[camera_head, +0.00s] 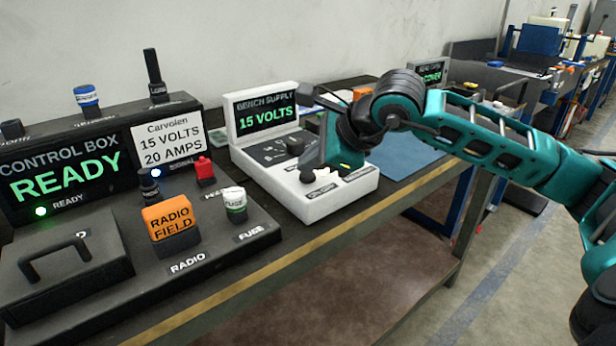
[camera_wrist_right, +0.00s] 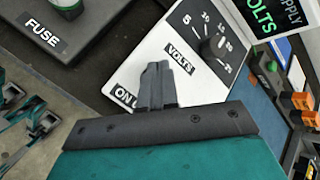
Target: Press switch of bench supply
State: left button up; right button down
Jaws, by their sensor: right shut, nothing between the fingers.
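The bench supply (camera_head: 264,172) is a white console on the bench. Its upright screen (camera_head: 264,112) reads 15 VOLTS. In the right wrist view, its white panel (camera_wrist_right: 150,62) carries a black dial (camera_wrist_right: 214,46) with a number scale, a VOLTS label and an ON label that is partly covered. My right gripper (camera_head: 309,174) is shut and empty, reaching down at the front part of the supply. In the wrist view its closed fingers (camera_wrist_right: 158,82) lie over the panel beside the ON label. The switch itself is hidden or cannot be made out there. My left gripper is not in view.
Left of the supply stands a control box (camera_head: 60,170) reading READY. In front of it are an orange RADIO FIELD block (camera_head: 170,224), a white-and-green FUSE piece (camera_head: 234,203) and a black handled case (camera_head: 70,262). A blue mat (camera_head: 410,150) lies right of the supply.

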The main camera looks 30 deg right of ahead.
aim_at(311, 177)
jog(key=shift+f, duration=0.15)
dwell(0.5)
jog(key=shift+r, duration=0.65)
notch_tip(311, 177, up, 6)
jog(key=p, duration=0.4)
jog(key=shift+p, duration=0.3)
dwell(0.5)
